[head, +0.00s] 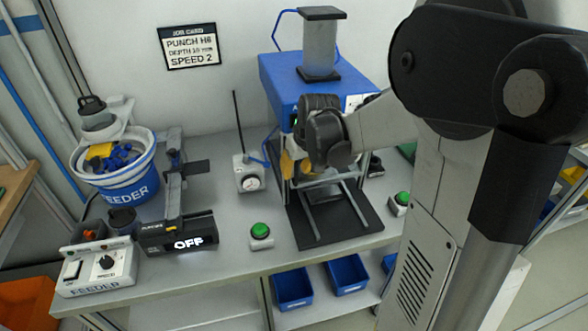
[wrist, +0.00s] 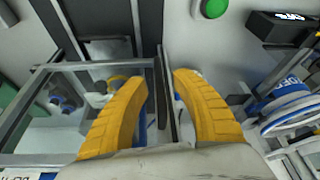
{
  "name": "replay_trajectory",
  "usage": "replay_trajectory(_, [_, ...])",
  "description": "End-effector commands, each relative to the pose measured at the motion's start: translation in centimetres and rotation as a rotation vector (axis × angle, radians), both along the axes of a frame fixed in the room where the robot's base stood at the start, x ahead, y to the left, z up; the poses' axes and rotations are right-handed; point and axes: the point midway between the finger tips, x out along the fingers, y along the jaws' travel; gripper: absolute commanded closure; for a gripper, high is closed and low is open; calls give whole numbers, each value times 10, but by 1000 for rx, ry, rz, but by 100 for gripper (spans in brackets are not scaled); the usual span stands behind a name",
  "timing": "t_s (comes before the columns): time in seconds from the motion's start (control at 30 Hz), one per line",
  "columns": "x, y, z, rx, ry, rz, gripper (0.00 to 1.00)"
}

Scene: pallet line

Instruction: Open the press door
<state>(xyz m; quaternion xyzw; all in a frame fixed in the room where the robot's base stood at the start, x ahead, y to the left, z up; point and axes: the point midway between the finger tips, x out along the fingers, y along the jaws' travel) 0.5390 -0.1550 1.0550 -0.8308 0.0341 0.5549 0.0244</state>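The press (head: 288,76) has a blue head and a dark base plate, and stands at the back of the bench. A clear panel in a grey metal frame (wrist: 95,64) shows at the left of the wrist view; I take it for the press door. My gripper (head: 291,172) is at the press front, below the blue head. In the wrist view its yellow fingers (wrist: 161,82) are apart, with a dark upright bar (wrist: 164,110) between them. I cannot tell whether either finger touches the bar. My arm hides part of the press's right side.
A green button (head: 261,230) stands left of the press base, another (head: 402,198) right. The feeder bowl (head: 122,185) and OFF display (head: 188,243) are at left. Blue bins (head: 293,288) sit below.

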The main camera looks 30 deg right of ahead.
Motion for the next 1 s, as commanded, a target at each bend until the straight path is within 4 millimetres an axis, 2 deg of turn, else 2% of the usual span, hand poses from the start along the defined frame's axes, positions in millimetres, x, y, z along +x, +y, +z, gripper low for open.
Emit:
replay_trajectory(0.1, [0,0,0,0,0,0,68])
replay_trajectory(0.17, [0,0,1,0,0,0,84])
replay_trajectory(0.2, [0,0,1,0,0,0,96])
replay_trajectory(0.23, [0,0,1,0,0,0,100])
replay_trajectory(0.73, [-3,0,1,-1,-1,12,100])
replay_trajectory(0.87, [-12,0,1,-1,0,43,100])
replay_trajectory(1.0, [-31,1,1,1,0,113,100])
